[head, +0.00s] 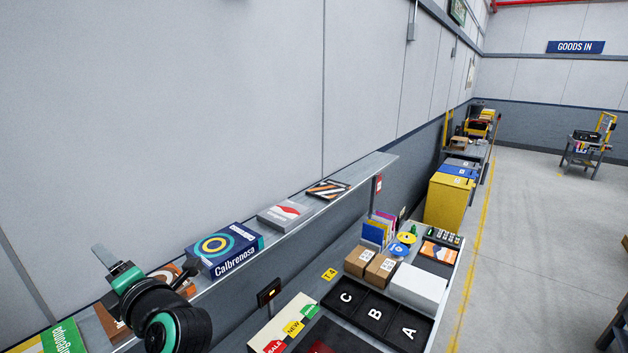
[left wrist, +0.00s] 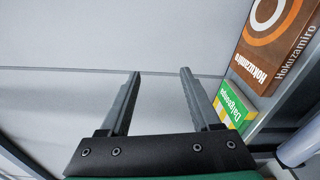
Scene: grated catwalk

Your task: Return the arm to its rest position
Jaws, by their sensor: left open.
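My left gripper (head: 118,265) is at the lower left of the head view, in front of the wall shelf and near the boxes on it. In the left wrist view its two fingers (left wrist: 158,85) are apart with nothing between them, and pale wall shows behind. My left arm's dark and green wrist fills the bottom left of the head view and hides part of the shelf. My right gripper is not in either view.
A wall shelf (head: 330,200) carries a blue Calbrenosa box (head: 225,250), an orange-brown Hokuzamiro box (left wrist: 272,38) and a green box (left wrist: 236,102). Below, a bench holds a black lettered tray (head: 372,316), cartons (head: 381,270) and a white box (head: 418,288). Open floor (head: 540,230) lies at right.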

